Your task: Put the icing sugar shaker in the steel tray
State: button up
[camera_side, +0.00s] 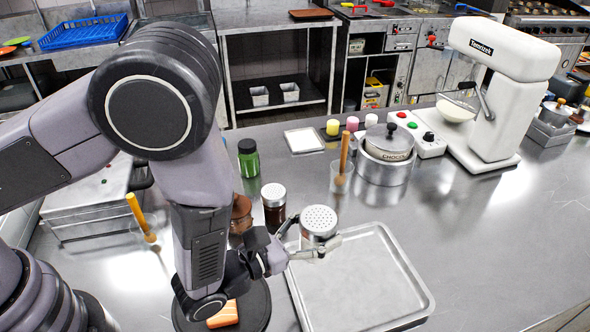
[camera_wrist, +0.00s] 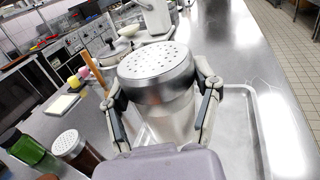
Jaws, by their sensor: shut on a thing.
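The icing sugar shaker (camera_side: 319,222) has a perforated steel lid and a pale body. My gripper (camera_side: 322,248) is shut around its body and holds it upright. In the side view the shaker shows over the left back part of the steel tray (camera_side: 362,292); I cannot tell its height above the tray. In the wrist view the shaker (camera_wrist: 158,75) fills the middle between the two fingers, with the tray's rim (camera_wrist: 262,130) behind and to the right. The shaker's lower part is partly hidden by the fingers.
A dark-filled shaker (camera_side: 273,200) with a similar lid stands left of the tray. A green jar (camera_side: 248,158) stands behind it. A dark round board (camera_side: 255,305) with a salmon-coloured piece lies at the tray's left. A chocolate pot (camera_side: 388,150) and a white mixer (camera_side: 500,80) stand behind. The tray's floor looks empty.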

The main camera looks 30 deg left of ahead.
jog(key=shift+w+d+f, duration=1.6)
jog(key=shift+f, duration=0.5)
jog(key=shift+w+d+f, duration=1.55)
jog(key=shift+w+f, duration=0.05)
jog(key=shift+f, duration=0.55)
jog(key=shift+w+d+f, duration=1.6)
jog(key=shift+f, duration=0.5)
jog(key=shift+f, duration=0.15)
jog(key=o, duration=1.2)
jog(key=shift+o, duration=0.2)
